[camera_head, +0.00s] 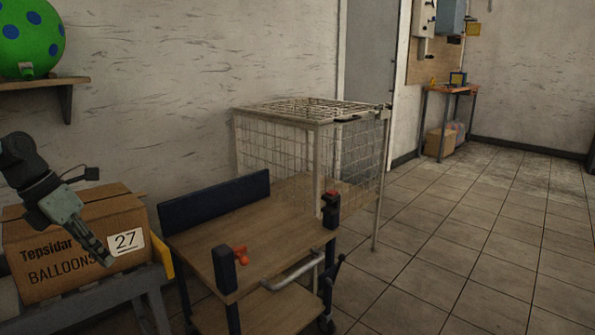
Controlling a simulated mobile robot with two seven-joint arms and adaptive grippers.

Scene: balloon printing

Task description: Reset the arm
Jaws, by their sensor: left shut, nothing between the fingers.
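My left gripper (104,254) comes in from the left in the head view. Its fingers are shut with nothing between them. It hangs in front of the cardboard box (55,272) marked "Tepsidar Balloons" and "27", and covers part of its lettering. Whether it touches the box I cannot tell. My right gripper is not in view.
A wooden-topped cart (270,232) with small orange-red pieces (240,254) stands right of the box. A wire cage (275,145) is behind it. A green balloon (30,38) with blue dots sits on a wall shelf (40,83). Tiled floor (450,240) at right is clear.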

